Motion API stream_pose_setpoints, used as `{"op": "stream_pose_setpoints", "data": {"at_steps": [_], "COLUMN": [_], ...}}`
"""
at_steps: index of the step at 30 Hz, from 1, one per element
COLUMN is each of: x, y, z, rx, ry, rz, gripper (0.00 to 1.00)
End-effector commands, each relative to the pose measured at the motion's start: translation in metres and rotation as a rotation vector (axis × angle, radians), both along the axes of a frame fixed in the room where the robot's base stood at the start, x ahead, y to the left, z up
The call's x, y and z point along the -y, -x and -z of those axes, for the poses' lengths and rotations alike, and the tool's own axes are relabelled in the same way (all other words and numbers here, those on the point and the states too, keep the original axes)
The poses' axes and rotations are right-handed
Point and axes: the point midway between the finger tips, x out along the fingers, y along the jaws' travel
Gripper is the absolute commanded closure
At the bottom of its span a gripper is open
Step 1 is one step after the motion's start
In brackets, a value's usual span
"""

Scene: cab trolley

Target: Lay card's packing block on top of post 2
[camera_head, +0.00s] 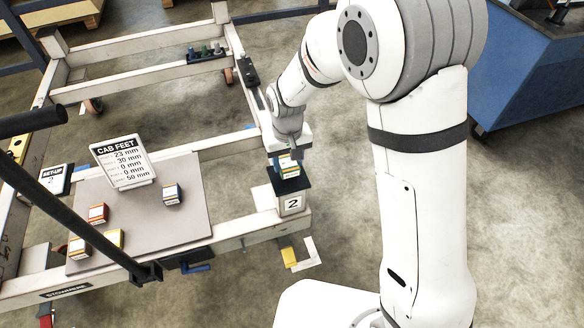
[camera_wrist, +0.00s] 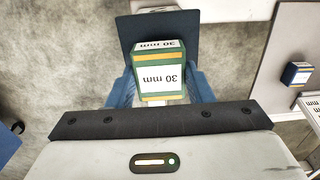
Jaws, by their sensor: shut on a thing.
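My gripper (camera_head: 290,160) is shut on a green block (camera_wrist: 160,78) with yellow bands and a white "30 mm" label. The block also shows below the fingers in the head view (camera_head: 289,170). It is over the dark top plate (camera_head: 300,184) of post 2 (camera_head: 292,204), which also shows in the wrist view (camera_wrist: 185,32). I cannot tell whether the block touches the plate. The card (camera_head: 123,162), headed "CAB FEET", stands on the grey board and lists 23, 30, 0, 0 and 50 mm; its row names are too small to read surely.
A yellow item (camera_head: 289,257) is beyond the frame's near edge. A dark bar (camera_head: 75,225) crosses the left side.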

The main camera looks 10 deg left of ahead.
Motion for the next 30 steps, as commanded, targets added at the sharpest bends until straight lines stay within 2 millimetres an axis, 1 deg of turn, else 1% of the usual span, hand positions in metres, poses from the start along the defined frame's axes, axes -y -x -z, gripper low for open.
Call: {"op": "stream_pose_setpoints", "data": {"at_steps": [1,4,11,15,16,23,24,30], "x": [0.0,0.0,0.0,0.0,-0.001,-0.001,-0.001,-0.001], "y": [0.0,0.0,0.0,0.0,0.0,0.0,0.0,0.001], "z": [0.012,0.023,0.023,0.027,0.027,0.026,0.026,0.025], "rx": [-0.003,-0.002,0.0,0.0,0.0,0.0,0.0,0.0], "ry": [0.002,0.001,0.0,0.0,0.0,0.0,0.0,0.0], "rz": [0.0,0.0,-0.001,-0.001,-0.001,-0.001,-0.002,-0.002], "gripper": [0.77,0.77,0.77,0.77,0.52,0.33,0.32,0.32]}}
